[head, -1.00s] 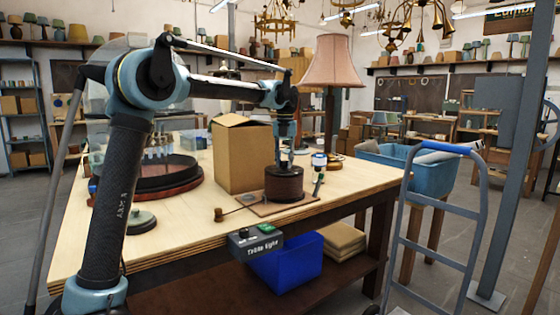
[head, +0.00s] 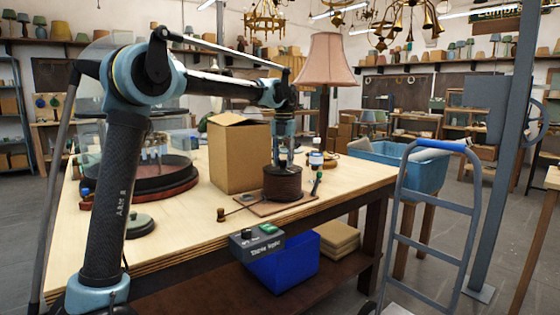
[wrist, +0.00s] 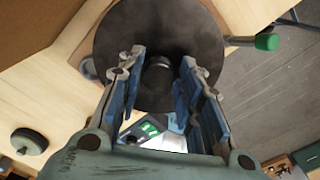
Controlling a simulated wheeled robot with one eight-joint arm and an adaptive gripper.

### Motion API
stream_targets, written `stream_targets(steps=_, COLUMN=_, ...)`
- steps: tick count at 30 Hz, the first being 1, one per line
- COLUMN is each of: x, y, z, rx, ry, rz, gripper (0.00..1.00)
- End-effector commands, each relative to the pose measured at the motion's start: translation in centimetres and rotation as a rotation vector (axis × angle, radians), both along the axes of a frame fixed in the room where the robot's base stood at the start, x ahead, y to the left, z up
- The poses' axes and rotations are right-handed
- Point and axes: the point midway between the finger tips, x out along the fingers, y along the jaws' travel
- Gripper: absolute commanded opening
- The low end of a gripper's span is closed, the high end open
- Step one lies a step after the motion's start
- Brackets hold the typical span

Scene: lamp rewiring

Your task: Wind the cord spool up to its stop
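The cord spool (head: 282,186) is a dark brown wound drum, upright on a thin wooden board (head: 246,203) near the table's front edge. My gripper (head: 284,165) points down at the spool from above. In the wrist view, the spool's dark round top (wrist: 160,20) lies beneath the fingers, with a small metal hub (wrist: 158,64) at its middle. My gripper (wrist: 160,75) is open, with one finger on each side of the hub and a clear gap between them. I cannot tell whether the fingertips touch the spool's top.
A cardboard box (head: 239,155) stands close behind the spool to the left. A green-ended rod (head: 316,184) is right of it, and a small brass knob (head: 220,214) is front left. A grey switch box (head: 256,240) hangs at the table edge. A pink-shaded lamp (head: 326,62) stands behind.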

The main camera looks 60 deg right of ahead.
Motion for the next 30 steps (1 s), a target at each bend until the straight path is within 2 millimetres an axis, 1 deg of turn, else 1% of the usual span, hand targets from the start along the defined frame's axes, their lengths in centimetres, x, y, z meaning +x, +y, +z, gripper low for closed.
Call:
stream_targets(steps=10, x=0.4, y=0.0, z=0.0, rx=-0.001, ry=-0.003, rz=0.004, gripper=0.47)
stream_targets(steps=14, x=0.4, y=0.0, z=0.5, rx=-0.002, ry=-0.004, rz=0.004, gripper=0.47)
stream_targets(steps=17, x=0.4, y=0.0, z=1.7, rx=-0.002, ry=-0.004, rz=0.005, gripper=0.47)
stream_targets(steps=30, x=0.5, y=0.0, z=9.2, rx=-0.001, ry=-0.002, rz=0.003, gripper=0.47)
